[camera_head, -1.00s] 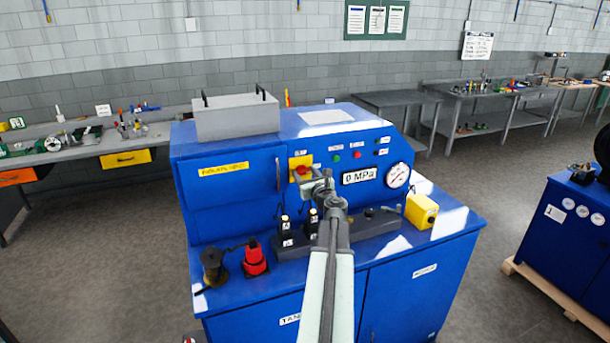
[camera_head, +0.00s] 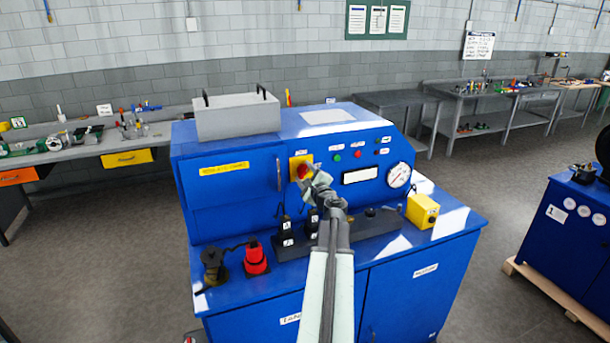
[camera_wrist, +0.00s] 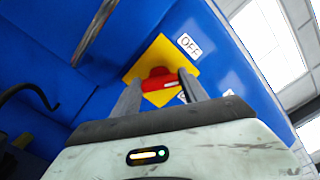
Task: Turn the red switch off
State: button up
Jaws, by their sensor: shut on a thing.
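The red switch (camera_head: 302,171) is a knob on a square yellow plate (camera_head: 294,162) on the front of the blue machine (camera_head: 225,205). In the wrist view the red switch (camera_wrist: 157,78) sits between the two fingers of my gripper (camera_wrist: 159,82), which is shut on it. A white OFF label (camera_wrist: 188,45) shows beside the plate's corner; another label is partly hidden behind the right finger. In the head view my gripper (camera_head: 312,173) is at the switch and hides part of it. The display (camera_head: 360,175) is blank.
A pressure gauge (camera_head: 398,175) and small lights are right of the switch. A vertical handle (camera_head: 278,174) stands close on its left. Below are black crimper parts (camera_head: 286,229), a red tool (camera_head: 255,257) and a yellow box (camera_head: 422,211) on the ledge.

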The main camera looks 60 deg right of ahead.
jog(key=n, duration=0.6)
jog(key=shift+w+n, duration=0.1)
jog(key=shift+n, duration=0.2)
jog(key=shift+f, duration=0.1)
dwell(0.4)
jog(key=o, duration=1.4)
jog(key=v, duration=0.7)
jog(key=shift+s+a, duration=0.25)
jog(key=shift+a, duration=0.05)
